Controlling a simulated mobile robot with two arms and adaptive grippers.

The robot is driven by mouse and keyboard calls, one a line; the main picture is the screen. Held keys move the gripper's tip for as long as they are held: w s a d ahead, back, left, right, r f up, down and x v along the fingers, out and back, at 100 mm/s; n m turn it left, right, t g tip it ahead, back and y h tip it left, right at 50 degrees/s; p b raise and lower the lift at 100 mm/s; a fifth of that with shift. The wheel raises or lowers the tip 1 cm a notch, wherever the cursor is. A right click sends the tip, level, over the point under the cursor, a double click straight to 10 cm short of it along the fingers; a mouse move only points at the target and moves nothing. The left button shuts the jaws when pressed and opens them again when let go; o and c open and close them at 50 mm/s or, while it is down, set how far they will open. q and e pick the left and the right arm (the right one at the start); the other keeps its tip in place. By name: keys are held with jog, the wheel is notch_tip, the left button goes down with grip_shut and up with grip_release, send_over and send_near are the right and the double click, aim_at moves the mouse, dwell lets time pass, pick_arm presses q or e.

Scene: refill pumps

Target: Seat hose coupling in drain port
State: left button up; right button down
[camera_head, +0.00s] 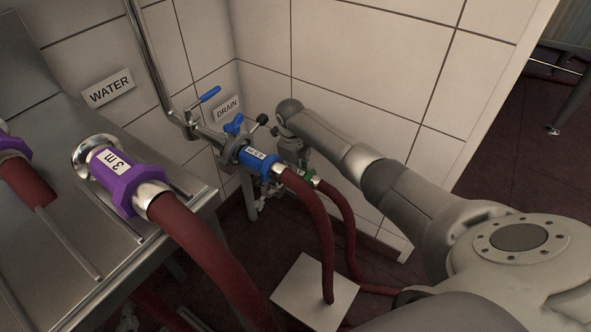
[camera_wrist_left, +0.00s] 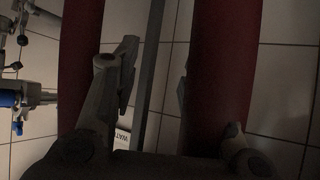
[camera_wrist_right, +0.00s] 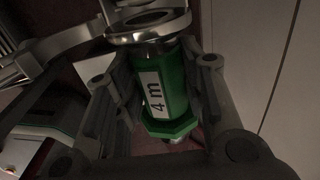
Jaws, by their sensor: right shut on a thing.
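A green hose coupling (camera_wrist_right: 168,90) labelled 4 m fills the middle of the right wrist view. My right gripper (camera_wrist_right: 160,85) has its fingers on both sides of it and is shut on it. Metal rings (camera_wrist_right: 150,27) show at its upper end; I cannot tell whether it touches a port. In the head view the gripper (camera_head: 293,155) is low by the wall, right of the DRAIN sign (camera_head: 227,108), and only a bit of the green coupling (camera_head: 309,178) shows. The drain port itself is hard to make out. My left gripper (camera_wrist_left: 155,85) is open beside red hoses.
A blue coupling (camera_head: 257,158) sits at the pipework end, just left of my right gripper, with blue valve handles (camera_head: 233,124) above. A purple coupling (camera_head: 118,178) labelled 3 m lies over the steel table (camera_head: 50,240). Red hoses (camera_head: 325,225) hang down. A WATER sign (camera_head: 109,90) is on the wall.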

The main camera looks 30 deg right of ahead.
aim_at(296, 192)
jog(key=shift+f+b, duration=0.25)
jog(key=shift+b, duration=0.05)
jog(key=shift+f+b, duration=0.25)
jog(key=shift+b, duration=0.1)
jog(key=shift+f+b, duration=0.55)
jog(key=shift+b, duration=0.1)
jog(key=shift+f+b, duration=0.35)
jog(key=shift+b, duration=0.15)
jog(key=shift+f+b, duration=0.3)
jog(key=shift+f, duration=1)
pick_arm(q)
jog(key=w+d+r+t+h, duration=0.1)
jog(key=r+t+h, duration=0.1)
jog(key=r+t, duration=0.4)
jog(key=w+d+r+t+h, duration=0.2)
jog(key=r+t, duration=0.4)
jog(key=r, duration=0.7)
jog(key=shift+d+r+m, duration=0.25)
jog(key=shift+d+m, duration=0.05)
pick_arm(e)
jog(key=shift+f, duration=0.75)
pick_arm(q)
jog(key=shift+w+f+g+y, duration=0.15)
jog(key=shift+w+f+g, duration=0.1)
jog(key=shift+f, duration=0.3)
jog(key=shift+w+f+g+y, duration=0.15)
jog(key=shift+w+f, duration=0.1)
jog(key=shift+f, duration=0.25)
pick_arm(e)
jog(key=shift+f, duration=0.3)
